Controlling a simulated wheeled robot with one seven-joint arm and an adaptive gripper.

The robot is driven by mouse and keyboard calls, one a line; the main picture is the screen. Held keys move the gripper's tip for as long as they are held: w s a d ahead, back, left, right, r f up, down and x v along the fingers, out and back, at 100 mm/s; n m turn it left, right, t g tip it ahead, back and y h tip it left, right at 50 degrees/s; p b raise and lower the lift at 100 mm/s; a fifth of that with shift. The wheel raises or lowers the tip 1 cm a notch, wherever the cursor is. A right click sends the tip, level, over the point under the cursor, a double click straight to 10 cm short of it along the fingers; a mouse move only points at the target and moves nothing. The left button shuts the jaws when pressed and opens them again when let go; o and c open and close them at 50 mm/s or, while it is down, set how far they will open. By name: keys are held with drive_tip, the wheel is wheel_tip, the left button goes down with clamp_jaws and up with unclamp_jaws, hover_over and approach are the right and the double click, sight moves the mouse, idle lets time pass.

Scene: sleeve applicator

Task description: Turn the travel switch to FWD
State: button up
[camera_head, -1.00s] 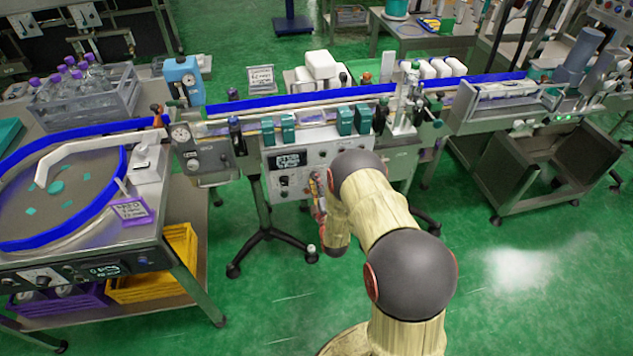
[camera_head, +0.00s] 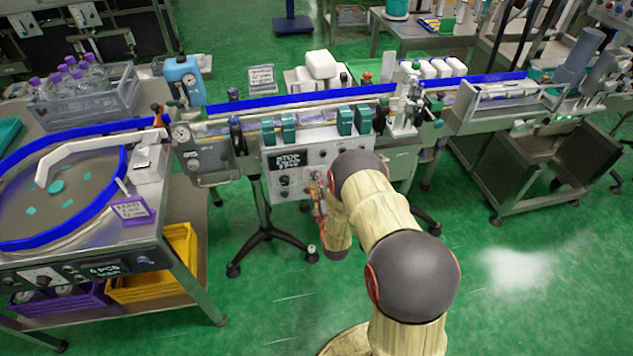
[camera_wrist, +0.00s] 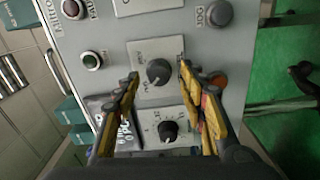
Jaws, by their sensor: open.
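A grey control panel (camera_wrist: 215,50) fills the middle of the wrist view. A black rotary knob (camera_wrist: 158,72) sits on a pale plate there, and a second black knob (camera_wrist: 168,130) sits on another plate below it. The plate lettering is too blurred to tell which is the travel switch or where it points. My gripper (camera_wrist: 158,75) is open, its yellow-and-black fingers on either side of the upper knob, with visible gaps. Contact cannot be told.
In the head view the conveyor (camera_head: 300,100) runs above the panel.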

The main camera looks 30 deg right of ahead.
drive_tip(key=v, duration=1.1)
drive_tip(key=s+a+f+m+g+y, duration=0.1)
drive_tip(key=s+f+m+g, duration=0.3)
drive_tip(key=f, duration=0.4)
drive_tip(key=s+a+f+m+g+y, duration=0.1)
drive_tip(key=s+f+m+g+y, duration=0.15)
drive_tip(key=f+g, duration=0.35)
drive_tip(key=s+a+r+m+p, duration=0.1)
drive_tip(key=s+a+r, duration=0.3)
drive_tip(key=r, duration=1.3)
drive_tip(key=s+a+r+m+g+y+p, duration=0.1)
drive_tip(key=s+a+r, duration=0.4)
drive_tip(key=r, duration=1.3)
drive_tip(key=s+a+r+m+p, duration=0.2)
drive_tip(key=s+a+r+m, duration=0.3)
drive_tip(key=s+r, duration=0.6)
wheel_tip(320, 180, up, 7)
drive_tip(key=shift+s+r+g, duration=0.15)
drive_tip(key=shift+g, duration=0.25)
